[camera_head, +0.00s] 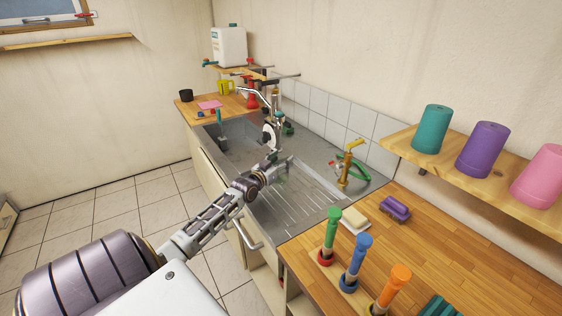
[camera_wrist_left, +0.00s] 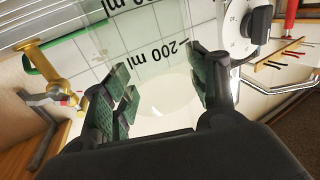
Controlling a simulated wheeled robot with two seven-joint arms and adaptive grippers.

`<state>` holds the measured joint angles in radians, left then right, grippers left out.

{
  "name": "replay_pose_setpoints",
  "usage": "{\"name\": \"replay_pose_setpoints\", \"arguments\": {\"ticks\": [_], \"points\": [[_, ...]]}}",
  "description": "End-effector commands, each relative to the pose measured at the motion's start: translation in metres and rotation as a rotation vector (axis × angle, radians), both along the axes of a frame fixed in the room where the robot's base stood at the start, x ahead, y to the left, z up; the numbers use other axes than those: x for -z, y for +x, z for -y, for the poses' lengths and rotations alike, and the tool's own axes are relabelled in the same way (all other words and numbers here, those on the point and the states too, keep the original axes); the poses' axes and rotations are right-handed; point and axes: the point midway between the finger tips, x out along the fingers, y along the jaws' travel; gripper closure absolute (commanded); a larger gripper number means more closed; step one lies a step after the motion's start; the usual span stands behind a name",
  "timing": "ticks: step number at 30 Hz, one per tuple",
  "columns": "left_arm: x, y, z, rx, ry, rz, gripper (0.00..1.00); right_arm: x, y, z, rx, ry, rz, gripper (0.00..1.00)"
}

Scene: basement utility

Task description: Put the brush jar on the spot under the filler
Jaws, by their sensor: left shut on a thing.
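In the left wrist view, a clear jar with black "200 ml" marks (camera_wrist_left: 175,52) stands between the finger pads of my left gripper (camera_wrist_left: 160,95), which is shut on it. In the head view, my left gripper (camera_head: 277,158) is over the sink's metal drainboard; the clear jar is hard to make out there. Behind it are a chrome tap (camera_head: 262,98) and a white round dial (camera_head: 269,136), also in the left wrist view (camera_wrist_left: 239,28). I cannot tell which fitting is the filler, and no marked spot shows clearly. My right gripper is not in view.
A brass tap (camera_head: 349,163) with a green hose stands right of the drainboard (camera_head: 300,196). Several coloured brushes, including a blue one (camera_head: 356,262), stand on the near wooden counter (camera_head: 455,258). A white canister (camera_head: 229,46) sits on the far shelf. The sink basin (camera_head: 240,133) has free room.

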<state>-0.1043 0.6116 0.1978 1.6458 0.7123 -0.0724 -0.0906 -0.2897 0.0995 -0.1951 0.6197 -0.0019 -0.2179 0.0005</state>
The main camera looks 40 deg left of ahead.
Motion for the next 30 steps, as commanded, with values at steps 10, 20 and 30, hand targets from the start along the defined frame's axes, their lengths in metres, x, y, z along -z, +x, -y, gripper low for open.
{"name": "replay_pose_setpoints", "arguments": {"ticks": [10, 20, 30], "points": [[0.0002, 0.0003, -0.0001, 0.0, 0.001, 0.003, 0.91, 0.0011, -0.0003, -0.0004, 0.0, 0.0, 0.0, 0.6], [0.0014, 0.0, 0.0, 0.0, 0.001, 0.001, 0.2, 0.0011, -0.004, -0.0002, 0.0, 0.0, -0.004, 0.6], [-0.0015, 0.0, 0.0001, 0.0, 0.001, 0.001, 0.2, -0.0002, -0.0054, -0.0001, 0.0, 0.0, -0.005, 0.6]]}}
